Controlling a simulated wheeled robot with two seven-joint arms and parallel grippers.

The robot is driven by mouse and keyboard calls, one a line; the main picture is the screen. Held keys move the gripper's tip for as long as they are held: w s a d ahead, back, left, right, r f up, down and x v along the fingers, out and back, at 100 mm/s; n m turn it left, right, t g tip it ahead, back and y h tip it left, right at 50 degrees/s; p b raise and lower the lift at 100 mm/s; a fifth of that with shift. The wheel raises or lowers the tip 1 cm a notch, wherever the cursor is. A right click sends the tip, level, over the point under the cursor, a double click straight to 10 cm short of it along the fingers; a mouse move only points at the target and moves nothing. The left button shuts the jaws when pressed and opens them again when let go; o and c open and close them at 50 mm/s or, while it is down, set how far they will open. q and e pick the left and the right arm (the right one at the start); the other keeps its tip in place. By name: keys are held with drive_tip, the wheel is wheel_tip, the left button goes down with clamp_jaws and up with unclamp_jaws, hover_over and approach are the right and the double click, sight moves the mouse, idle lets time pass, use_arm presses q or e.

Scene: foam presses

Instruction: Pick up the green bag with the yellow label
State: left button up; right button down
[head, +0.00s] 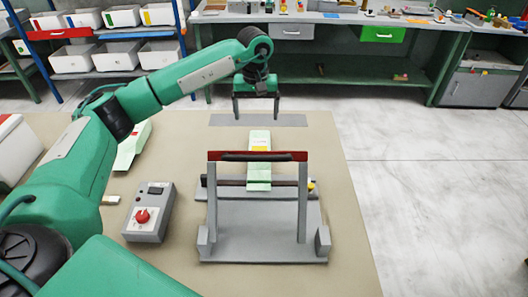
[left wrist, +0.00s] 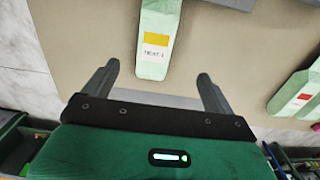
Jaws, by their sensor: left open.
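The green bag (head: 259,175) with the yellow label (head: 260,148) lies pale and flat on the table, its near part at the press's dark crossbar. The press's raised handle partly hides it in the head view. In the left wrist view the bag (left wrist: 154,62) points its labelled end toward the gap between my fingers. My left gripper (head: 256,117) is open and empty, pointing down beyond the bag's far end. In the left wrist view its fingers (left wrist: 158,72) are spread wider than the bag, which is not gripped. My right gripper is in neither view.
The grey press (head: 262,235) has a red and black handle. A control box (head: 150,212) with a red knob stands left of it. Another green bag (head: 133,147) with a red label lies further left. A grey plate (head: 223,121) lies under my left gripper. The table's right side is clear.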

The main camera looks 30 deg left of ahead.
use_arm(q)
drive_tip(key=w+f, duration=0.1)
drive_tip(key=f, duration=0.1)
drive_tip(key=p, duration=0.2)
hover_over(260, 145)
drive_tip(key=f, duration=0.6)
drive_tip(key=shift+s+a+f, duration=0.15)
drive_tip(key=shift+s+f, duration=0.1)
drive_tip(key=shift+f, duration=1)
drive_tip(key=f+p, duration=0.2)
drive_tip(key=f, duration=0.1)
drive_tip(key=shift+w+f, duration=0.2)
drive_tip(key=shift+f, duration=0.5)
drive_tip(key=shift+c, duration=0.4)
drive_tip(key=c, duration=1.1)
